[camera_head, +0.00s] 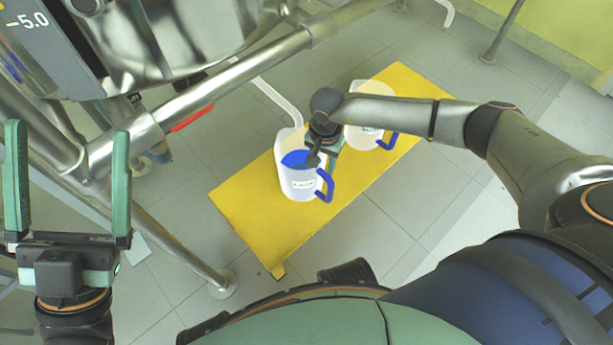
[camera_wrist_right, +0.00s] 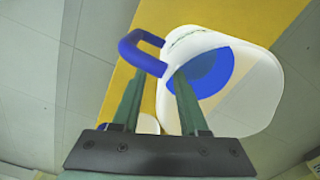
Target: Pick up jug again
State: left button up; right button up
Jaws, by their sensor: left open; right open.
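The nearer white jug (camera_head: 297,185) stands upright on the yellow platform (camera_head: 245,220), with blue liquid inside and a blue handle (camera_head: 325,186) on its right side. The same jug (camera_wrist_right: 255,105) fills the upper right of the right wrist view, its blue handle (camera_wrist_right: 140,52) at upper left. My right gripper (camera_wrist_right: 159,73) is open, its fingertips just below the handle in that view; whether they straddle it I cannot tell. In the head view, my right gripper (camera_head: 331,165) is beside the jug's rim, partly hidden by its wrist. My left gripper (camera_head: 67,185) is open and empty at far left.
A second white jug (camera_head: 362,142) with a blue handle stands behind the first on the platform, partly hidden by my right arm. A steel frame (camera_head: 220,85) with a red mark and a steel leg (camera_head: 165,235) stand at left. Grey floor tiles surround the platform.

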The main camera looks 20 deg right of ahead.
aim_at(320, 182)
notch_tip(320, 182, down, 3)
jog(key=shift+a+f+b, duration=0.1)
jog(key=shift+b, duration=0.35)
grip_shut()
jog(key=shift+s, duration=0.15)
dwell(0.8)
